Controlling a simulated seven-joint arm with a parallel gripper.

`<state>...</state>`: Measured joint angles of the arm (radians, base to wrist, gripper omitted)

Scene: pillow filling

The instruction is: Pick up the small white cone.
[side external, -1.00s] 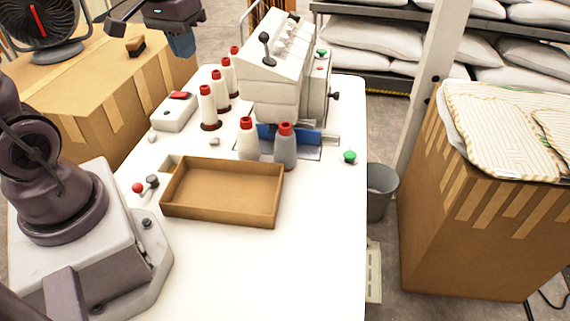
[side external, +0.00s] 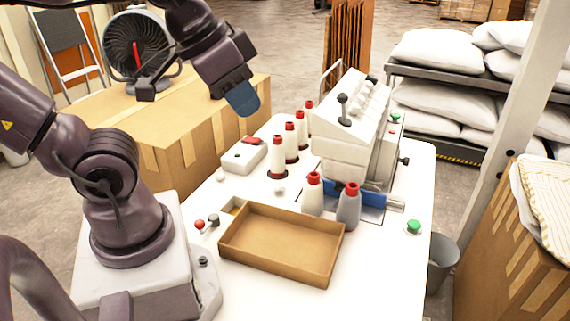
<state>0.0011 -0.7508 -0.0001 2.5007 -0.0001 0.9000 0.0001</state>
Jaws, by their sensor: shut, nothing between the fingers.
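A white cone with a red top (side external: 313,197) stands upright on the white table (side external: 400,270), behind the cardboard tray (side external: 282,246). A grey cone with a red top (side external: 348,207) stands close on its right. Several taller white cones with red tops (side external: 277,158) stand in a row farther back, left of the machine. My gripper (side external: 243,105) has blue fingers and is shut and empty. It hangs high at the upper left of the cones, apart from them.
The sewing machine (side external: 345,130) stands right behind the white and grey cones. A control box (side external: 243,155) with a red switch is left of the row. The empty tray takes up the table's middle; the front right table is clear.

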